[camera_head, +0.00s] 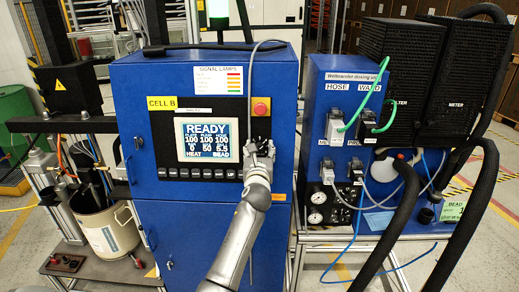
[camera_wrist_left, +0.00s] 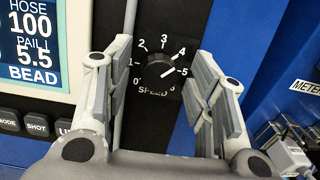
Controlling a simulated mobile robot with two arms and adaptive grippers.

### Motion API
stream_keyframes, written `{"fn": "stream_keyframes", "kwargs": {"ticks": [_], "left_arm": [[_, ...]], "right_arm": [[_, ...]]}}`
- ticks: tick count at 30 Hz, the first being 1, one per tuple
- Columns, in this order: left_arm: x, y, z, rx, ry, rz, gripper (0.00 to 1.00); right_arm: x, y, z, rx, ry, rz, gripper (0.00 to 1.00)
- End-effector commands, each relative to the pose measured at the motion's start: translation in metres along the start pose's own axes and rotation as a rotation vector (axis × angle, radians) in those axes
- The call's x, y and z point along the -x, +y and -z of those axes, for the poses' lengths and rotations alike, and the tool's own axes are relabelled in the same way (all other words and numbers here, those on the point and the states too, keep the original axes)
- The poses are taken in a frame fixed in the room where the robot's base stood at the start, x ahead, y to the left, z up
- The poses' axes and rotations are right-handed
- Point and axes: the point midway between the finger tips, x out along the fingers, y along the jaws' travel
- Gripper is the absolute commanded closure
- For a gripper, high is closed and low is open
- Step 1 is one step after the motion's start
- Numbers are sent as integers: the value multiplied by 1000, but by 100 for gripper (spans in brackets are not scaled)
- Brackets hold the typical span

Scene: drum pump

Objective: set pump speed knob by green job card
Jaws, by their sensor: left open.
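The blue cabinet (camera_head: 135,100) carries a READY screen (camera_head: 206,140), a row of buttons (camera_head: 190,174) and a red stop button (camera_head: 261,106) above my gripper. A thin grey cable runs down beside the knob. Black hoses (camera_head: 470,215) hang at the right.

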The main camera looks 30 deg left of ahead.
Motion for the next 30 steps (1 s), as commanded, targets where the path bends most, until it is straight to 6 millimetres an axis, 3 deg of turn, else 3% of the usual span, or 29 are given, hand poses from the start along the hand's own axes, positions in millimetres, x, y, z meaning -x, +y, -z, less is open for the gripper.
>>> {"fn": "stream_keyframes", "kwargs": {"ticks": [11, 21, 30], "left_arm": [[-3, 0, 0, 0, 0, 0, 51], [-3, 0, 0, 0, 0, 0, 94], [-3, 0, 1, 37, 0, -7, 94]], "right_arm": [[0, -4, 1, -2, 1, 5, 100], [0, -5, 1, -3, 1, 6, 100], [-2, -5, 1, -2, 1, 5, 100]]}}
